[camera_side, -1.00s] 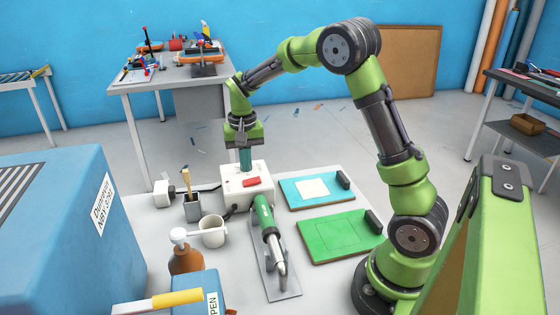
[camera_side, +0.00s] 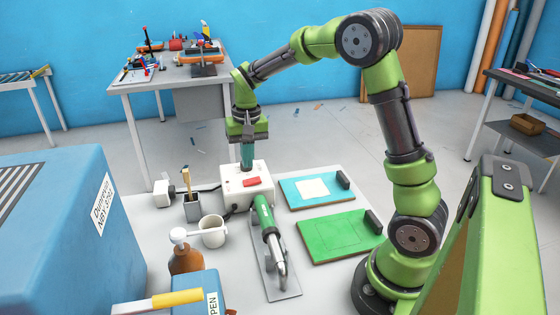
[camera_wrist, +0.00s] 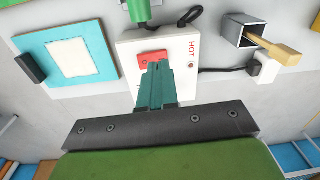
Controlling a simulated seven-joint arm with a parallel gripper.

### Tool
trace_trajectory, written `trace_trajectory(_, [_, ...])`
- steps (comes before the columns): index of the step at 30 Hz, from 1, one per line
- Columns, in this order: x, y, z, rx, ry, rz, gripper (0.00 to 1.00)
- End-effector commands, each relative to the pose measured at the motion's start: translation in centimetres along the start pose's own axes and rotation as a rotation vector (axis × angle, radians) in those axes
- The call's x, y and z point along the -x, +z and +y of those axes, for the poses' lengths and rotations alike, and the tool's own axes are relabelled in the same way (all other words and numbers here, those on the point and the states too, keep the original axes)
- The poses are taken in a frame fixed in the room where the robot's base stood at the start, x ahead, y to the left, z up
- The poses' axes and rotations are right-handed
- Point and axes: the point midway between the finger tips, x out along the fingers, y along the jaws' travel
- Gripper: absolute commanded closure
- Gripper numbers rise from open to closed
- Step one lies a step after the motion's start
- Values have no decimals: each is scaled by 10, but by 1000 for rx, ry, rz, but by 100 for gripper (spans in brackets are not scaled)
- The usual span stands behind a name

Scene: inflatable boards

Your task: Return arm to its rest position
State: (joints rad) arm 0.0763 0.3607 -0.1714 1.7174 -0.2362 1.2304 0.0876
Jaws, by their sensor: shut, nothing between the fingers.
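My gripper (camera_side: 247,158) hangs from my green arm, pointing down above the white box with a red switch (camera_side: 257,187). Its teal fingers are shut with nothing between them. In the wrist view the closed fingers (camera_wrist: 158,70) overlap the lower part of the red switch (camera_wrist: 148,58) on the box marked HOT (camera_wrist: 185,100). I cannot tell whether the fingertips touch the box. My arm is still bent and reaching out over the table.
A green hot-air tool (camera_side: 265,220) rests on a grey stand in front of the box. A teal board with a white patch (camera_side: 297,197) and a green board (camera_side: 325,238) lie right. A brush cup (camera_side: 192,210), white mug (camera_side: 212,238) and brown bottle (camera_side: 184,261) stand left.

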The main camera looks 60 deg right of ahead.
Motion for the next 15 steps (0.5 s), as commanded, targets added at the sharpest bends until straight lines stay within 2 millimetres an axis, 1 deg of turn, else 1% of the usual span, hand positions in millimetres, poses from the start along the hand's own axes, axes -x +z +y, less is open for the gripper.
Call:
trace_trajectory(1, [11,15,-1,28,-34,18,100])
trace_trajectory(5, [36,56,-2,100,-122,74,100])
trace_trajectory(6, [43,69,-1,124,-149,95,100])
trace_trajectory(8, [54,90,0,158,-190,130,100])
trace_trajectory(9, [60,104,1,181,-217,154,100])
trace_trajectory(11, [69,124,4,214,-254,193,100])
trace_trajectory(12, [73,138,6,235,-278,219,100])
trace_trajectory(15, [82,167,13,282,-332,286,100])
